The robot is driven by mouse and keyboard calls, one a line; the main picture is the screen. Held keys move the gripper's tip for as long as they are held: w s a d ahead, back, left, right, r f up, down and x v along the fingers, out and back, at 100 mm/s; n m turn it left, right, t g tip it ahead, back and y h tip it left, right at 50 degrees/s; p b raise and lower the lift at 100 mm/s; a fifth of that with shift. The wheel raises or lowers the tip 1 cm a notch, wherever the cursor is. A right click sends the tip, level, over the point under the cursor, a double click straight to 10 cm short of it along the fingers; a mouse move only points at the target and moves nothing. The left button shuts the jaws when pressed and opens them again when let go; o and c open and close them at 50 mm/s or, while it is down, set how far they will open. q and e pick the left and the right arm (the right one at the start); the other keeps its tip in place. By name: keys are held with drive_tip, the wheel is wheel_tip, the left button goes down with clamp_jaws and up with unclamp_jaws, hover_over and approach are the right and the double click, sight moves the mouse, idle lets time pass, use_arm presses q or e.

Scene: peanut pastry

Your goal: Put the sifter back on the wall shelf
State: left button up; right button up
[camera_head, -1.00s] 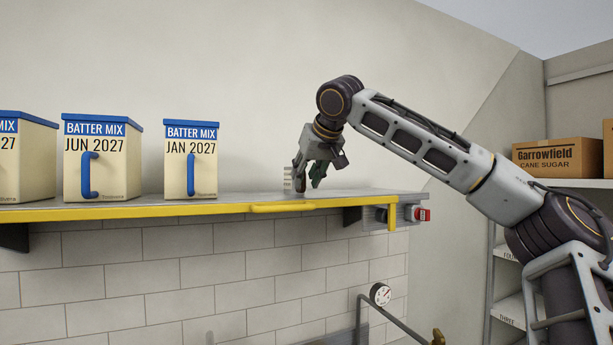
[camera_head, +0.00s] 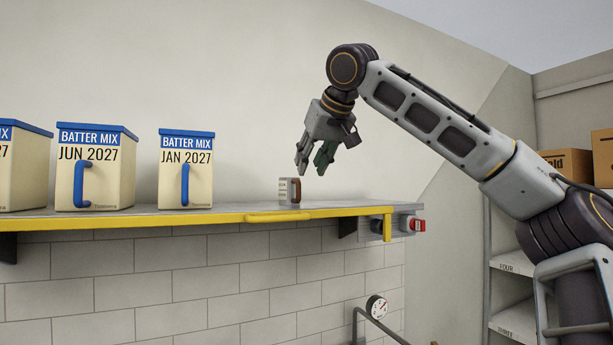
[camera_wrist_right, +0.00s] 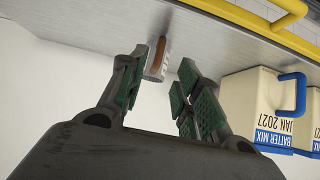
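The sifter (camera_head: 289,190), a small light-metal piece with a brown handle, stands on the wall shelf (camera_head: 235,212) near its right end. It also shows in the right wrist view (camera_wrist_right: 158,58), resting on the grey shelf surface. My right gripper (camera_head: 311,170) is above and slightly right of the sifter, apart from it. In the right wrist view its green-padded fingers (camera_wrist_right: 163,78) are spread with nothing between them but a gap toward the sifter. My left gripper is not in view.
Several batter mix bins with blue lids, such as the JAN 2027 bin (camera_head: 187,165), stand on the shelf to the left. A yellow rail (camera_head: 280,217) runs along the shelf's front edge. Cardboard boxes (camera_head: 603,157) sit on a rack at right.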

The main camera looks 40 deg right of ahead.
drive_tip(key=shift+v, duration=1.95)
